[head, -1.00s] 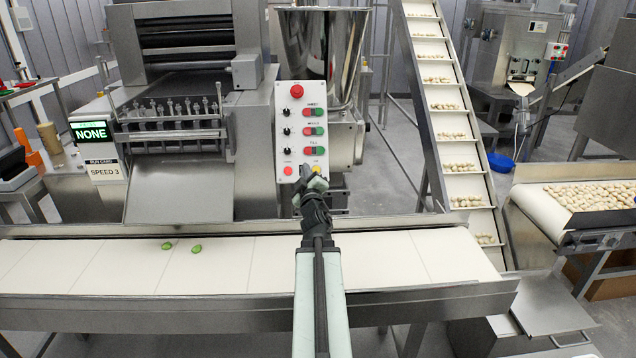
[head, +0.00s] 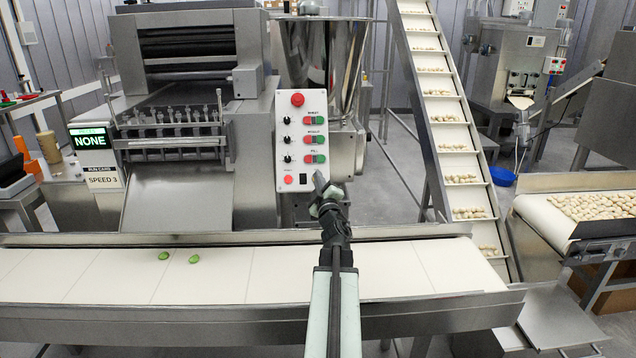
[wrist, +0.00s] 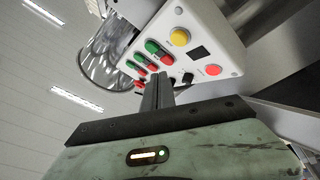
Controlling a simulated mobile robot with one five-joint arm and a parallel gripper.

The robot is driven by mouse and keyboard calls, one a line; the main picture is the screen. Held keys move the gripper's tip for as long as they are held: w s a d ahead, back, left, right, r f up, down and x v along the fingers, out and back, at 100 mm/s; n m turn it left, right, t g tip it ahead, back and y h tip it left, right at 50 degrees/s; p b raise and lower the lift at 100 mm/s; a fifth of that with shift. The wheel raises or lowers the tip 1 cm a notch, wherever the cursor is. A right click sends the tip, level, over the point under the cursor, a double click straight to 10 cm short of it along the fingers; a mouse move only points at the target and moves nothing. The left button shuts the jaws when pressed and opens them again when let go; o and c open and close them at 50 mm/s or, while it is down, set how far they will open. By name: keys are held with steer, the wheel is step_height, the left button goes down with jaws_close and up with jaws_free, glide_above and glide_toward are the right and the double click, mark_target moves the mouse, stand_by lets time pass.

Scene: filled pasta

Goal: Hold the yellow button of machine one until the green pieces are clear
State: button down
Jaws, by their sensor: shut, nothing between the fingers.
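Machine one's white control panel (head: 290,150) faces me, with red and green buttons and black knobs. The yellow button (wrist: 180,37) is clear in the wrist view, at a corner of the panel beside a black window. In the head view my gripper covers it. My gripper (head: 319,178) is shut and empty, its tip in front of the panel's lower right corner. In the wrist view the shut fingers (wrist: 157,88) point toward the panel, apart from the yellow button in the picture. Two green pieces (head: 164,255) (head: 194,259) lie on the white belt, left of my arm.
A display (head: 90,140) at the left reads NONE, above a sign (head: 103,181) reading SPEED 3. The conveyor (head: 420,268) runs across the front. An inclined conveyor (head: 450,125) carries pale pieces behind on the right. A red button (wrist: 237,71) sits near the yellow one.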

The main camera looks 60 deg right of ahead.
steer(key=w+d+f+b, duration=0.2)
steer(key=d, duration=0.1)
steer(key=shift+w+d+f, duration=0.15)
steer(key=shift+w+f, duration=0.05)
steer(key=shift+f, duration=0.1)
steer(key=shift+d, duration=0.1)
stand_by(1.7)
steer(key=shift+w+d+f, duration=0.15)
steer(key=shift+d+f, duration=0.05)
steer(key=shift+w+d+f+b, duration=0.2)
steer(key=shift+d+b, duration=0.05)
steer(key=shift+b, duration=0.15)
stand_by(0.7)
stand_by(2.7)
steer(key=shift+s+a+r+p, duration=0.45)
steer(key=shift+a, duration=0.1)
